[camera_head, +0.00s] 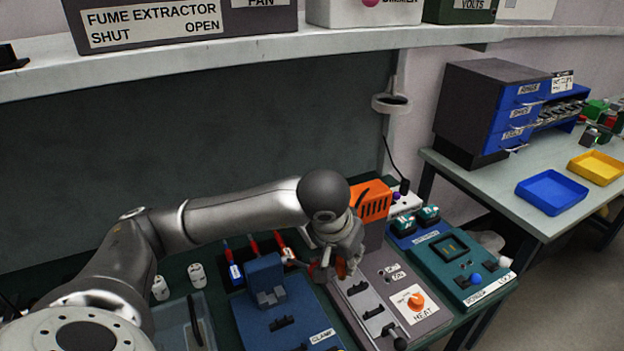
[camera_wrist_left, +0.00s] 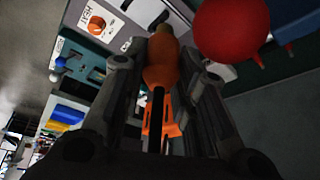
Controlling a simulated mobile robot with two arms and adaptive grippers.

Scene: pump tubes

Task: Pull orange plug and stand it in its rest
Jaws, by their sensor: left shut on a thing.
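In the left wrist view the orange plug (camera_wrist_left: 161,62) is between the two fingers of my left gripper (camera_wrist_left: 165,75), which is shut on it. A dark cable trails from the plug toward the camera. In the head view my left gripper (camera_head: 335,268) points down above the bench, between the blue clamp stand and the grey heat panel. Only a bit of the orange plug (camera_head: 342,268) shows there. I cannot make out its rest. My right gripper is not in view.
The grey heat panel (camera_head: 437,330), the blue clamp stand (camera_head: 262,318) and a teal panel (camera_head: 458,243) crowd the bench. A red rounded thing (camera_wrist_left: 232,25) is close beside my gripper.

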